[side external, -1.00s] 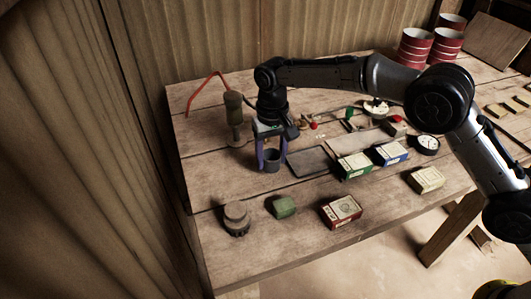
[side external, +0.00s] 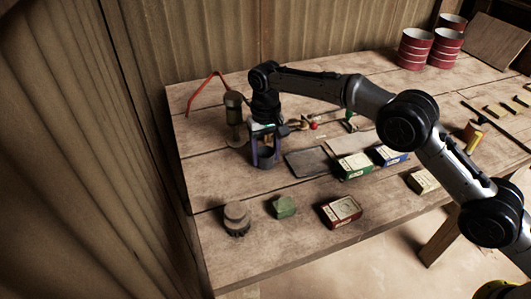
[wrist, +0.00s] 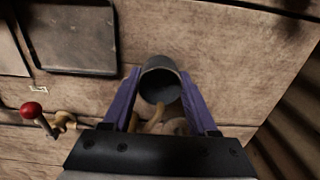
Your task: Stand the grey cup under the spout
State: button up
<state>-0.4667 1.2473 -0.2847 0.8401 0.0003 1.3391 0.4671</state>
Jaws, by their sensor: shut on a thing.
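The grey cup (side external: 267,155) is between the purple fingers of my gripper (side external: 266,161), which is shut on it. In the wrist view the cup (wrist: 160,85) shows its round open mouth, with a finger against each side. I cannot tell whether its base touches the table. A dark upright cylinder on a stem and round base (side external: 234,112) stands just left of my gripper, with a red hose behind it. I cannot make out a spout clearly. Pale curved pieces (wrist: 177,126) show near the cup in the wrist view, partly hidden by my gripper.
A dark flat tray (side external: 308,162) lies right of the cup; it also shows in the wrist view (wrist: 72,40). A green-and-white box (side external: 354,165) and a blue-and-white box (side external: 389,155) lie beyond. A red-knobbed part (side external: 313,125) is behind.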

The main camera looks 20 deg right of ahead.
jog(key=shift+f, duration=0.1)
jog(key=o, duration=1.4)
notch_tip(320, 180, up, 7)
jog(key=shift+f, duration=0.2)
jog(key=shift+r, duration=0.55)
